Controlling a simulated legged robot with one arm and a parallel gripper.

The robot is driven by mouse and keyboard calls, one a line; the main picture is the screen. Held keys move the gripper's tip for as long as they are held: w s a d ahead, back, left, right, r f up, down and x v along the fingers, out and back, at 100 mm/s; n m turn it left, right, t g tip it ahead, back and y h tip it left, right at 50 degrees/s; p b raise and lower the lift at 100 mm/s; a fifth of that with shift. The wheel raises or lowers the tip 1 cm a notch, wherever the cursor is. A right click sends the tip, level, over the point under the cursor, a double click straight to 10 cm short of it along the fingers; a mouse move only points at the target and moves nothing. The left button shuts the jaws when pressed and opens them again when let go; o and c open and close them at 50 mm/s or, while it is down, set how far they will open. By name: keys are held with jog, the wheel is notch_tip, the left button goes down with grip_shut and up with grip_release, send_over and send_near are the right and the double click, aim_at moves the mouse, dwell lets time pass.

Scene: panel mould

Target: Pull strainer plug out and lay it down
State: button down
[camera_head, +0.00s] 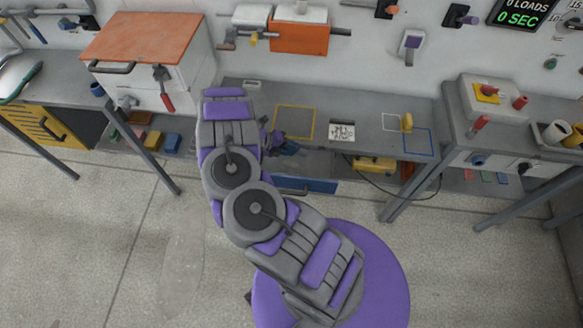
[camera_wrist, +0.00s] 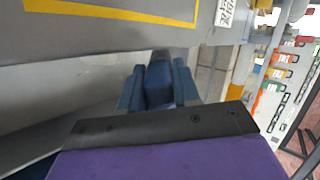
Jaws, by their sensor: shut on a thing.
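My gripper (camera_head: 288,147) is at the front edge of the middle bench, just below the yellow outline, partly hidden by my arm in the head view. In the wrist view its two blue fingers (camera_wrist: 158,72) are closed on a dark blue block-like thing (camera_wrist: 158,88). I cannot tell for certain whether this is the strainer plug. Its far end is near the bench's underside and the pale surface behind it. I cannot tell whether it touches either one.
The middle bench (camera_head: 355,112) has a yellow outline (camera_head: 294,107), a printed card (camera_head: 341,131), white and blue outlines, and a small yellow piece (camera_head: 406,122). A cable hangs at right. The floor in front is clear.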

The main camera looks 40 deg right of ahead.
notch_tip(320, 180, down, 5)
jog(key=b, duration=0.4)
jog(key=shift+r, duration=0.15)
jog(key=shift+f+b, duration=0.4)
jog(key=shift+f, duration=0.7)
jog(key=c, duration=1)
grip_release()
jog(key=shift+p+v, duration=0.5)
jog(key=shift+v, duration=3.5)
jog(key=r+p, duration=0.1)
jog(key=r, duration=0.1)
jog(key=a+r+p, duration=0.1)
jog(key=r+p, duration=0.1)
jog(key=r, duration=0.1)
jog(key=w+a+r+p, duration=0.1)
jog(key=r, duration=0.2)
